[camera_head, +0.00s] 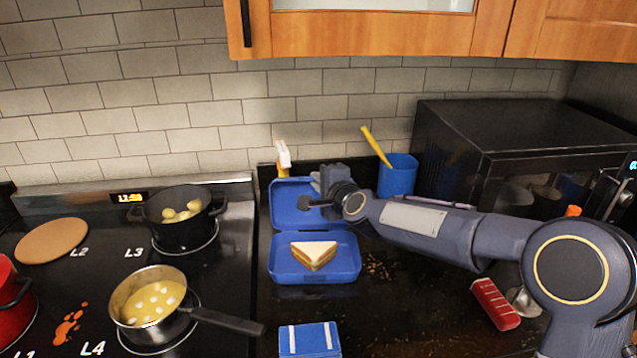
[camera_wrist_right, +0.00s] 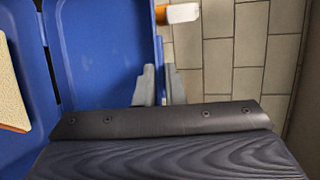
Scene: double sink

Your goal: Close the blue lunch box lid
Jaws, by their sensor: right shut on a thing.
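The blue lunch box (camera_head: 284,273) stands open on the dark counter, with a triangular sandwich (camera_head: 313,255) in its base. Its lid (camera_head: 290,214) stands raised at the back of the box. My right gripper (camera_head: 311,190) reaches in from the right and is at the lid's right part. In the right wrist view, the gripper's fingers (camera_wrist_right: 158,86) lie on either side of the edge of the lid (camera_wrist_right: 100,60) and are shut on it. The sandwich shows partly at the left edge of that view (camera_wrist_right: 10,85). My left gripper is not in view.
A spray bottle (camera_head: 283,158) stands behind the lid, and a blue cup (camera_head: 398,175) is to its right. A microwave (camera_head: 520,150) is at the right. A stove with pots (camera_head: 180,218) is at the left. A blue packet (camera_head: 309,340) lies in front of the box.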

